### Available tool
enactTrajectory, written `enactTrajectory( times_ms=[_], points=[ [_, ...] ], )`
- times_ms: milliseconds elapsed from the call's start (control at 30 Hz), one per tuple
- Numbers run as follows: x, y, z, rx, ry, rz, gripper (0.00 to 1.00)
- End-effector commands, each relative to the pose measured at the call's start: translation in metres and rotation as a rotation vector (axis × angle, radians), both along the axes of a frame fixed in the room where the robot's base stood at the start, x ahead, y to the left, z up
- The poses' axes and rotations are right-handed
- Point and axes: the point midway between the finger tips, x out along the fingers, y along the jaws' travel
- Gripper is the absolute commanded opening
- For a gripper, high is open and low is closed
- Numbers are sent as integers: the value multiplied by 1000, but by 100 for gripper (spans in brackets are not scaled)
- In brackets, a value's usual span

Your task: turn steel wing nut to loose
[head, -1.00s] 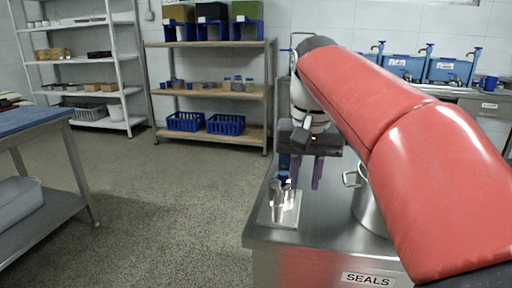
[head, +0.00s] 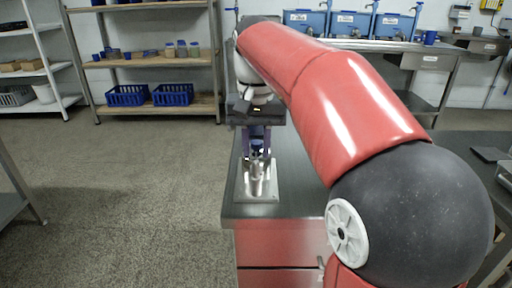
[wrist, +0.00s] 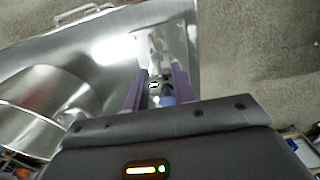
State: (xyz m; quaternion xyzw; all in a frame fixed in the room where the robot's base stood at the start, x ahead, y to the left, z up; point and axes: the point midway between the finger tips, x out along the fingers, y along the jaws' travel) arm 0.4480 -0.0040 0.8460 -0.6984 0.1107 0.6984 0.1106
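A small bright steel mill assembly (head: 257,180) stands on a metal plate at the bench's front left corner, with a blue part at its top. My gripper (head: 257,155) is directly above it, pointing down, its two purple fingers on either side of the blue part. In the wrist view the fingers of my gripper (wrist: 159,80) are apart, with the blue part (wrist: 167,97) and shiny steel of the mill (wrist: 158,48) showing between and beyond them. I cannot pick out the steel wing nut clearly, nor tell whether a finger touches anything.
The steel bench (head: 290,205) has red drawers below. A large steel pot (wrist: 35,110) stands on it beside the mill in the wrist view; my arm hides it in the head view. Open floor (head: 130,190) lies to the left. Shelves with blue baskets (head: 128,95) stand behind.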

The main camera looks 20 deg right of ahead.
Motion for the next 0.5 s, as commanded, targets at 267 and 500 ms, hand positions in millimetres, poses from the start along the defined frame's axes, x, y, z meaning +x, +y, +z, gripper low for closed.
enactTrajectory(
  times_ms=[267,500],
  points=[
    [0,0,-2,0,0,0,24],
    [0,0,-2,0,0,0,0]
  ],
)
